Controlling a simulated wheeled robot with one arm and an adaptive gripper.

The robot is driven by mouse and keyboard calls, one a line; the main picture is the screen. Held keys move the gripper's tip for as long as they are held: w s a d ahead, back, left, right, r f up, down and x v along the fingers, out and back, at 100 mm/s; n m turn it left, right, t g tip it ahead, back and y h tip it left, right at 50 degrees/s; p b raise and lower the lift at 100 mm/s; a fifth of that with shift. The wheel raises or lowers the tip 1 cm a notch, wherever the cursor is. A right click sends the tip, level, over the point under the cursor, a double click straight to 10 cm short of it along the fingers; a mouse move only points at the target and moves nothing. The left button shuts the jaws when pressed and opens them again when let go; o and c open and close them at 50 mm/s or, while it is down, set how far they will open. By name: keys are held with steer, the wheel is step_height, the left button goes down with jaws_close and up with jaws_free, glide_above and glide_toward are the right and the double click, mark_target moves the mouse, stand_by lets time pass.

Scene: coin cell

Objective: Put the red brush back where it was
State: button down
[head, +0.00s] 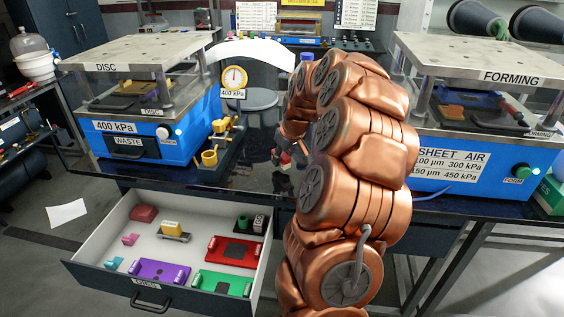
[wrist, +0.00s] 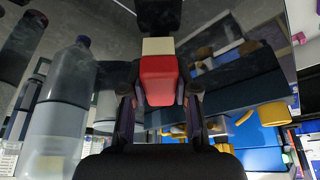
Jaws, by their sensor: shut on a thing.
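The red brush (wrist: 158,80) is between the two fingers of my gripper (wrist: 160,100) in the wrist view. Its red body faces the camera and a cream part (wrist: 158,46) shows beyond it. My gripper is shut on it. In the head view my gripper (head: 284,160) is behind my copper arm, above the dark table between the two presses. A small bit of red shows there, mostly hidden. I cannot tell from these views whether the brush touches the table.
An open white drawer (head: 92,240) below the table holds a red block (head: 143,213), colored plates and small parts. The blue DISC press (head: 180,120) stands left, the FORMING press (head: 450,155) right. A clear bottle (wrist: 65,110) stands close at left in the wrist view.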

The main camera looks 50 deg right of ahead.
steer(key=shift+f, duration=1.15)
steer(key=shift+f, duration=0.2)
steer(key=c, duration=0.9)
jaws_free()
